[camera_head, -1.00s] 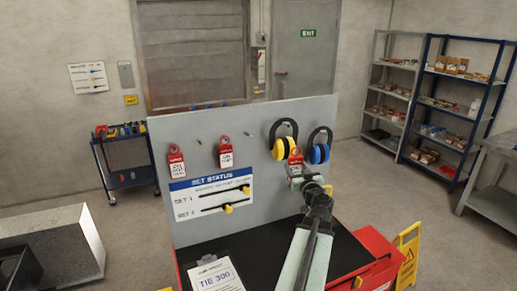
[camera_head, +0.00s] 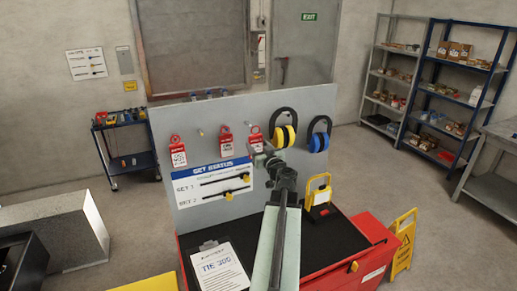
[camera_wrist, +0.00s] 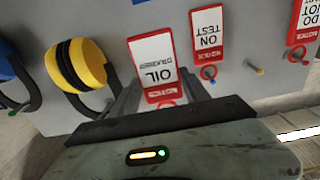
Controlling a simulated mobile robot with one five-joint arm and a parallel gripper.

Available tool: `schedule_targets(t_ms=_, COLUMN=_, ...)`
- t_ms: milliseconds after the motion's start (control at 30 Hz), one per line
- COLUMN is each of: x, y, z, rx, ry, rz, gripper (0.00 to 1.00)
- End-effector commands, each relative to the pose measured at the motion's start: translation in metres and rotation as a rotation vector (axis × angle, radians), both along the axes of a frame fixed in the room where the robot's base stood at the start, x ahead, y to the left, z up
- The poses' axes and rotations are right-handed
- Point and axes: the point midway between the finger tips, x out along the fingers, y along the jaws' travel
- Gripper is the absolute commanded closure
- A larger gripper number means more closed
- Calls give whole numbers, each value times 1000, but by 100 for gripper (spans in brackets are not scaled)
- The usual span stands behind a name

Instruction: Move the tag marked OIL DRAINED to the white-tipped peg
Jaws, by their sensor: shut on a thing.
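The red and white OIL DRAINED tag (camera_wrist: 155,65) is between my gripper's fingers (camera_wrist: 160,92) in the wrist view, where it appears upside down. In the head view this tag (camera_head: 255,138) is close to the grey board, right of the ON TEST tag (camera_head: 226,142). My gripper (camera_head: 262,154) is shut on its lower part. I cannot tell whether its hole is around a peg. The ON TEST tag also shows in the wrist view (camera_wrist: 207,38), on a blue-tipped peg (camera_wrist: 208,73). A bare, yellowish-tipped peg (camera_wrist: 259,70) is beside it. I cannot make out a white tip.
Yellow ear defenders (camera_head: 284,130) and blue ones (camera_head: 319,135) hang right of the held tag. Another red tag (camera_head: 178,151) hangs at the left. The SET STATUS panel (camera_head: 212,184) is below the tags. A yellow-handled item (camera_head: 318,193) stands on the dark bench top.

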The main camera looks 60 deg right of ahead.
Motion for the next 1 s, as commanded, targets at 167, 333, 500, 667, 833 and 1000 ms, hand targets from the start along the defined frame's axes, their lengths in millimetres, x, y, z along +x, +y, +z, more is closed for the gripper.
schedule_targets(t_ms=167, x=11, y=-8, z=-1, rx=0, ry=0, rz=2, gripper=85)
schedule_targets(t_ms=333, x=21, y=-15, z=-3, rx=0, ry=0, rz=1, gripper=85)
schedule_targets(t_ms=500, x=30, y=-22, z=-4, rx=0, ry=0, rz=1, gripper=85)
schedule_targets(t_ms=667, x=40, y=-28, z=-5, rx=0, ry=0, rz=3, gripper=85)
schedule_targets(t_ms=833, x=49, y=-35, z=-5, rx=0, ry=0, rz=2, gripper=85)
schedule_targets(t_ms=1000, x=58, y=-42, z=-7, rx=0, ry=0, rz=2, gripper=85)
